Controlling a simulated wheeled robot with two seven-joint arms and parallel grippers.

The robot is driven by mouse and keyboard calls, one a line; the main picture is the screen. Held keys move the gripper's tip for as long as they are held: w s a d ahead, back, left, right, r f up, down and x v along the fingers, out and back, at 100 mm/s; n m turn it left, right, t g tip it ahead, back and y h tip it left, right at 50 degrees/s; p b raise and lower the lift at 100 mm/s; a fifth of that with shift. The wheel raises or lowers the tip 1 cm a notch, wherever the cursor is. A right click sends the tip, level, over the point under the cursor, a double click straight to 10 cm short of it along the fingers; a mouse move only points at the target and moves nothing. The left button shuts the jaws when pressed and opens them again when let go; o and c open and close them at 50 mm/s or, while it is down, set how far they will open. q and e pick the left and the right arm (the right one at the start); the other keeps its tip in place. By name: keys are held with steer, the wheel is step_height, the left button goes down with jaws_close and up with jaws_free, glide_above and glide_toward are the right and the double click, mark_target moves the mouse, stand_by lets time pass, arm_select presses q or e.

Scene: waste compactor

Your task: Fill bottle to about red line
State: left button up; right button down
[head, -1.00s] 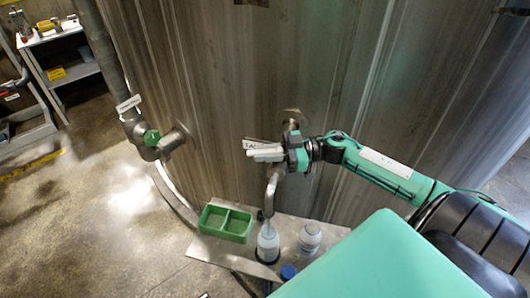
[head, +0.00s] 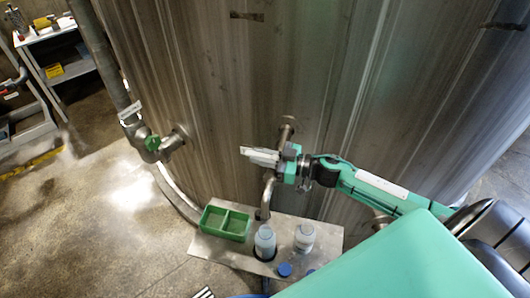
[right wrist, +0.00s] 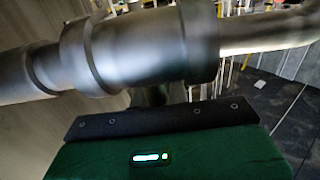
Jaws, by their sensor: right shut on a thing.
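A clear bottle (head: 265,242) stands upright under the bent metal spout (head: 267,195) on a steel shelf (head: 212,246). It looks grey-blue over most of its height. The red line and exact liquid level are too small to make out. My right gripper (head: 265,157) is above the spout at the tap, shut on what appears to be the tap handle, which its jaws hide. In the right wrist view, a metal pipe with a thick collar (right wrist: 140,50) crosses close in front of the camera. My left gripper is not in view.
A second bottle (head: 305,237) stands right of the first. Blue caps (head: 284,269) lie in front. A green two-part tray (head: 225,222) is at the shelf's left. The large metal tank wall (head: 220,90) rises behind. Another pipe has a green valve (head: 152,143).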

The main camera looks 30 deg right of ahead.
steer(key=c, duration=1.4)
jaws_free()
steer(key=shift+o, duration=0.2)
steer(key=shift+s+d+f+b, duration=0.15)
steer(key=shift+s+d+b, duration=0.2)
steer(key=shift+s+d, duration=0.1)
steer(key=b+v, duration=0.4)
steer(key=v, duration=0.8)
steer(key=shift+s+d+r, duration=0.15)
steer(key=shift+d+r, duration=0.05)
steer(key=shift+d, duration=0.05)
